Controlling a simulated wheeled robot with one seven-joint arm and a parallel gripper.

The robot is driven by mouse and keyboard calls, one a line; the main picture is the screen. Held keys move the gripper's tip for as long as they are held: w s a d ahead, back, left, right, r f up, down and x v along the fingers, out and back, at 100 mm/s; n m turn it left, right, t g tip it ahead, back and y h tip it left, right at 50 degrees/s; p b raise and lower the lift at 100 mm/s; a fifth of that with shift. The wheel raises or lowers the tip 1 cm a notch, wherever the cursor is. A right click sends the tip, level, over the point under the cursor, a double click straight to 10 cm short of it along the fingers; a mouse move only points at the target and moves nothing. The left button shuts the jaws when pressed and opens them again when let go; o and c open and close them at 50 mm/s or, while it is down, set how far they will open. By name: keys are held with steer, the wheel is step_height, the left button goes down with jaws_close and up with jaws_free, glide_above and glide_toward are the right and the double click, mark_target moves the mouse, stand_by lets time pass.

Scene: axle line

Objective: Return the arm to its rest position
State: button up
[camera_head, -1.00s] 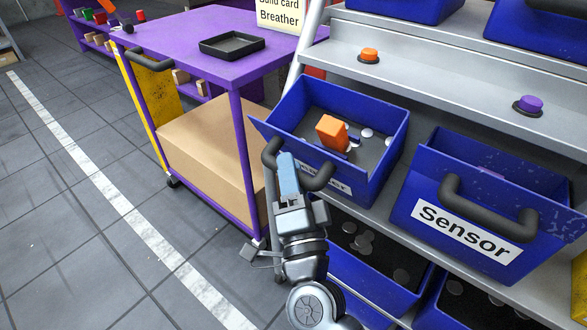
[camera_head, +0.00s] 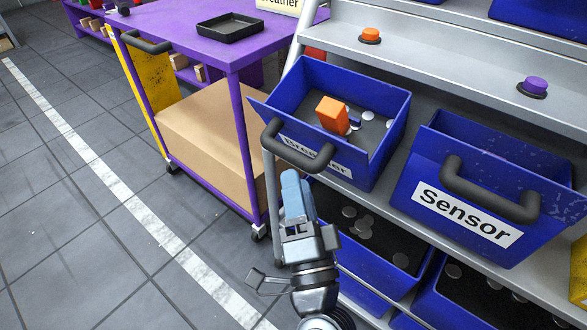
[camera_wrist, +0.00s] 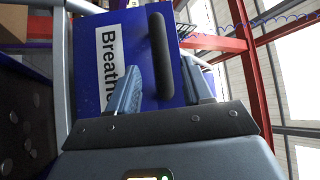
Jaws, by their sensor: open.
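My gripper (camera_head: 291,180) is open and empty, in front of the shelf rack and just below the handle (camera_head: 297,148) of the blue Breather bin (camera_head: 362,165). In the wrist view my gripper's two fingers (camera_wrist: 164,88) stand apart. The dark handle shows beyond and between them in that view (camera_wrist: 160,57), with the bin's front and its label behind. The bin is tilted forward on the rack. An orange block (camera_head: 333,115) and several pale discs lie in it.
A blue Sensor bin (camera_head: 425,215) stands to the right, with lower bins (camera_head: 372,270) beneath. A purple cart (camera_head: 237,120) with a black tray (camera_head: 230,27) and a cardboard box (camera_head: 205,135) is at the left. Orange and purple buttons sit on the upper shelf. The floor at left is clear.

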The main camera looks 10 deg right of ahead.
steer(key=shift+s+f, duration=0.25)
steer(key=shift+s, duration=0.4)
steer(key=s+d+r+n+g+p, duration=0.1)
steer(key=s+d+n, duration=0.3)
steer(key=s, duration=0.6)
steer(key=s+d+r+n+g+h+p, duration=0.1)
steer(key=s+d+r+n+g+p, duration=0.1)
steer(key=s+d+n+g, duration=0.2)
steer(key=s+d+r+n+g+p, duration=0.1)
steer(key=s+d+n, duration=0.3)
steer(key=s, duration=1.4)
steer(key=d+g+p, duration=0.1)
steer(key=d, duration=0.3)
steer(key=shift+s+d+r+n+h, duration=0.2)
steer(key=shift+d+r+n+h, duration=0.1)
steer(key=shift+d+r, duration=0.1)
